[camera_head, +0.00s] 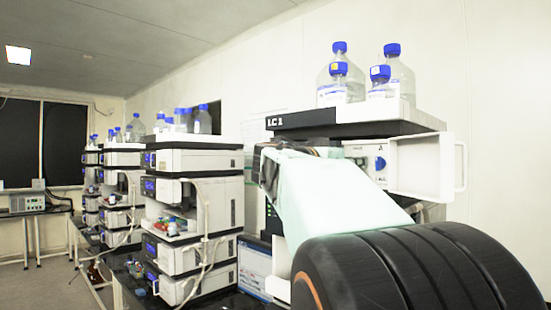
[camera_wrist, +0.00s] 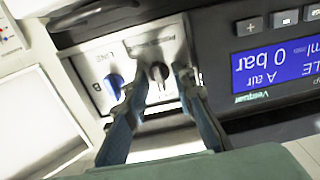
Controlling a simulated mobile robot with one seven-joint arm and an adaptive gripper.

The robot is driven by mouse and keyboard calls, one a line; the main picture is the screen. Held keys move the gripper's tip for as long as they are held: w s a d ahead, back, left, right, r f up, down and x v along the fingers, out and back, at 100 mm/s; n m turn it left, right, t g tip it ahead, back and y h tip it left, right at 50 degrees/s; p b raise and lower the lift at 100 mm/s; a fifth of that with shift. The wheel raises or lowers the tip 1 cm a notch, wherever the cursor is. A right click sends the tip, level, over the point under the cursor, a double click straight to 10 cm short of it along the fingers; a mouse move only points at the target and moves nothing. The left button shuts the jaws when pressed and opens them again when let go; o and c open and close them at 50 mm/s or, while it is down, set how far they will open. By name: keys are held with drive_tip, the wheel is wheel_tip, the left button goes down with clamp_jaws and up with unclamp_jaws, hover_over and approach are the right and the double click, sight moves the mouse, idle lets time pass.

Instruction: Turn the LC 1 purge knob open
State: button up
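The LC 1 stack carries its label (camera_head: 275,121) on the dark top unit in the head view. In the wrist view, a small dark-and-silver knob (camera_wrist: 158,71) sits on a silver panel (camera_wrist: 100,62), under upside-down lettering. My gripper (camera_wrist: 161,84) is open, with one finger on each side of this knob; small gaps seem to show, and contact cannot be told. A blue knob (camera_wrist: 113,83) sits just left, outside the left finger. The blue knob (camera_head: 380,163) also shows in the head view; my arm hides the gripper there.
A white door (camera_head: 425,165) stands open at the panel's right in the head view. Blue-capped bottles (camera_head: 340,80) stand on top of LC 1. A display (camera_wrist: 276,70) reading 0 bar is right of the fingers. More instrument stacks (camera_head: 195,160) stand left.

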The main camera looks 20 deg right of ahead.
clamp_jaws()
